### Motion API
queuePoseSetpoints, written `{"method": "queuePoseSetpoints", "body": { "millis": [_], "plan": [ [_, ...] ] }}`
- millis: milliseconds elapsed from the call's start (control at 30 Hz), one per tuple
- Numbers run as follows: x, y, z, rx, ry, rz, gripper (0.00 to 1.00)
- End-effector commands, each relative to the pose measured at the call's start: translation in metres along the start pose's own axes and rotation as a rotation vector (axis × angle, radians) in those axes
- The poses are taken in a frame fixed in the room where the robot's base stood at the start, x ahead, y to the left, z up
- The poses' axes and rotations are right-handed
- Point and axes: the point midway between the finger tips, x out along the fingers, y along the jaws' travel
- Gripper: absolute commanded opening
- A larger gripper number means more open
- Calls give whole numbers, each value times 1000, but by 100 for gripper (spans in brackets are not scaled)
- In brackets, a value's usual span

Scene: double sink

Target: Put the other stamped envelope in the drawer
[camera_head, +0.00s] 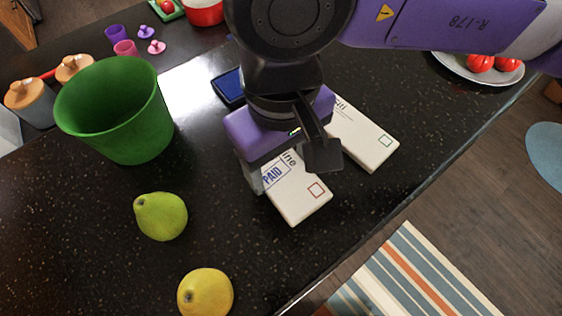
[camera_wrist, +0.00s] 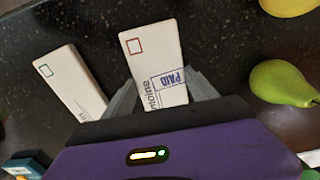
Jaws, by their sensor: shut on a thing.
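A thick white envelope with a blue PAID stamp and a red-brown square (camera_head: 300,203) is at the middle of the dark counter. My gripper (camera_head: 288,172) is shut on this stamped envelope, with one finger along each long side. The wrist view shows the stamped envelope (camera_wrist: 150,55) between the two fingers (camera_wrist: 163,92). I cannot tell whether it touches the counter. A second white envelope with a green square (camera_head: 367,142) lies just to the right, partly hidden by my gripper. It lies left of my gripper in the wrist view (camera_wrist: 72,85). No stamp shows on its visible part. No drawer is in view.
A blue ink pad (camera_head: 228,87) lies behind my gripper. A green bin (camera_head: 118,112) stands at left. A green pear (camera_head: 160,216) and a yellow fruit (camera_head: 205,292) lie front left. A plate of red fruit (camera_head: 452,66) is at right. The counter's front edge runs diagonally at lower right.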

Motion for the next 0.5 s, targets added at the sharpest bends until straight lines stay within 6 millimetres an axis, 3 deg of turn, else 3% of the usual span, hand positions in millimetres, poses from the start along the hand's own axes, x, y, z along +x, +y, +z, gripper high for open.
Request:
{"method": "queuePoseSetpoints", "body": {
  "millis": [233, 500],
  "plan": [
    [-37, 1, -1, 0, 4, 4, 21],
    [-112, 0, -1, 1, 5, 3, 21]
  ]
}}
